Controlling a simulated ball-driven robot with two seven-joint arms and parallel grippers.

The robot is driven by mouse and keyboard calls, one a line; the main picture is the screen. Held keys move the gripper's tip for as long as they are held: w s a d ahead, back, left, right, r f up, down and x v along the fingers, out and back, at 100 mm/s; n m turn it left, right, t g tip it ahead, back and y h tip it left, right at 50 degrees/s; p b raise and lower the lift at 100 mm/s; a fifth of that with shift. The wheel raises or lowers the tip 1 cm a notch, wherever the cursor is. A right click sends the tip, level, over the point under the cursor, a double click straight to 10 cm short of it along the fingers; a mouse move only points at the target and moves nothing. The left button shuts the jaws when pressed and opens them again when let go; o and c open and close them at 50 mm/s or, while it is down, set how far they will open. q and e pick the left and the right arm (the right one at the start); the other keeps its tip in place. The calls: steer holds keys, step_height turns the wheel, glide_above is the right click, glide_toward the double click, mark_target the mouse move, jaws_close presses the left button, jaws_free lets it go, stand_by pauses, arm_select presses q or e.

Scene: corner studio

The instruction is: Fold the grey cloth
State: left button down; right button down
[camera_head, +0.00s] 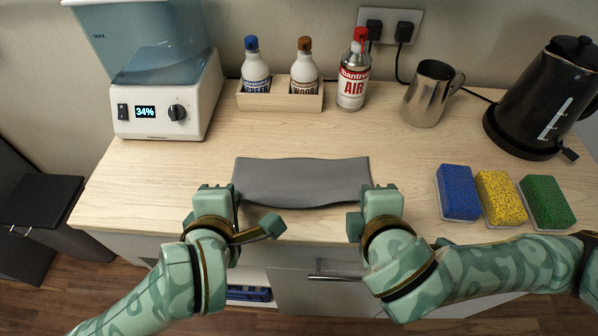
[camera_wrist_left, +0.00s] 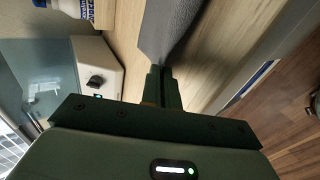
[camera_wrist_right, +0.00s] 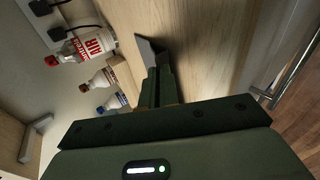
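The grey cloth (camera_head: 302,182) lies as a wide strip near the front of the wooden worktop, with a wavy front edge. My left gripper (camera_head: 222,190) is at its left end, and my right gripper (camera_head: 378,190) is at its right end. In the left wrist view, the left fingers (camera_wrist_left: 164,78) are close together on a corner of the cloth (camera_wrist_left: 166,30). In the right wrist view, the right fingers (camera_wrist_right: 157,80) are close together on the cloth's other end (camera_wrist_right: 148,54). The fingers hide the pinched corners.
Blue (camera_head: 457,192), yellow (camera_head: 500,198) and green (camera_head: 547,202) sponges lie right of the cloth. A wooden caddy (camera_head: 280,102) with two bottles, an air can (camera_head: 353,75), a metal jug (camera_head: 428,95) and a kettle (camera_head: 545,95) stand behind. A white appliance (camera_head: 165,110) stands back left.

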arm_select(q)
steer(key=c, duration=1.3)
jaws_free()
arm_select(e)
steer(key=c, duration=1.3)
jaws_free()
